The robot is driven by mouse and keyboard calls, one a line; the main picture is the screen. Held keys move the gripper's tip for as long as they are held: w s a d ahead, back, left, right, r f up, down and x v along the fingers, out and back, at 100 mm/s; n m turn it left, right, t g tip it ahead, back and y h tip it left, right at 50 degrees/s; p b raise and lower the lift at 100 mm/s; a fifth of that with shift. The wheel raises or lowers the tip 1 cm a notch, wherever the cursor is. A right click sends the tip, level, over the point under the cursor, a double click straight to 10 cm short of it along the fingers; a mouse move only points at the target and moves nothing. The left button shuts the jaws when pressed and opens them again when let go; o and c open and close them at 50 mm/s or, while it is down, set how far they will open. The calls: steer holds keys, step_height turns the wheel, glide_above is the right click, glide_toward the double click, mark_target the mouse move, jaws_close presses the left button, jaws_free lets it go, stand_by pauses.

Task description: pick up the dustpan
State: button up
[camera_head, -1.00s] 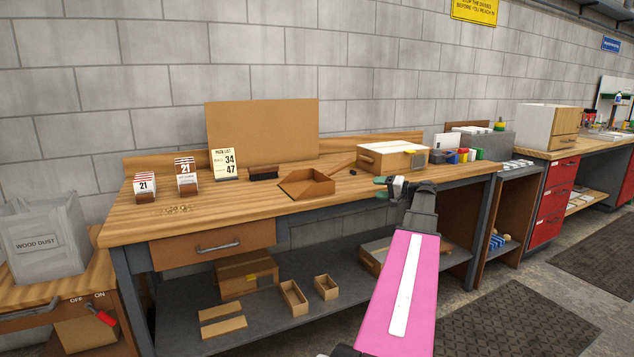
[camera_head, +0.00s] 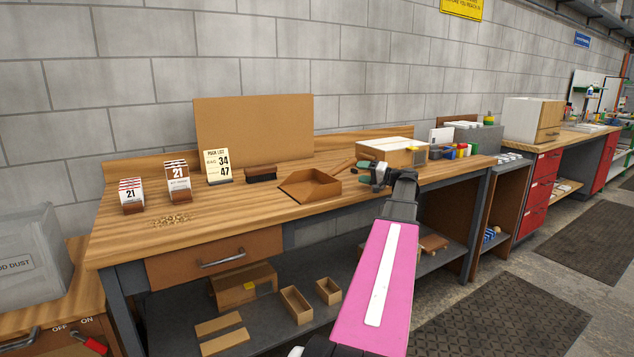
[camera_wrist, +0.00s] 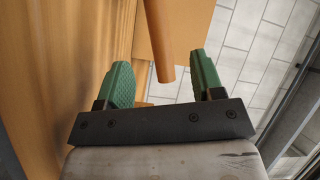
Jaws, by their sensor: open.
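The brown dustpan (camera_head: 308,188) lies on the wooden workbench near its front edge, with its handle pointing back and right towards a cardboard box. My gripper (camera_head: 371,172), with green fingers, is to the right of the pan near the handle's end and in front of the box. In the wrist view my gripper (camera_wrist: 160,70) is open. The rounded end of the dustpan handle (camera_wrist: 160,45) shows between the two fingers in the picture, apart from both. I cannot tell its depth relative to the fingertips.
A cardboard box (camera_head: 395,152) stands behind my gripper. A dark brush (camera_head: 261,174) lies left of the pan, near the pack list card (camera_head: 218,167) and two calendar blocks. Wood shavings (camera_head: 171,221) lie on the workbench (camera_head: 235,208). A tall brown panel (camera_head: 254,131) stands at the back.

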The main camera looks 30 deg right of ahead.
mark_target(339, 169)
steer(key=x, duration=1)
steer(key=shift+w+a+f, duration=0.1)
steer(key=shift+f, duration=0.1)
steer(key=c, duration=1.1)
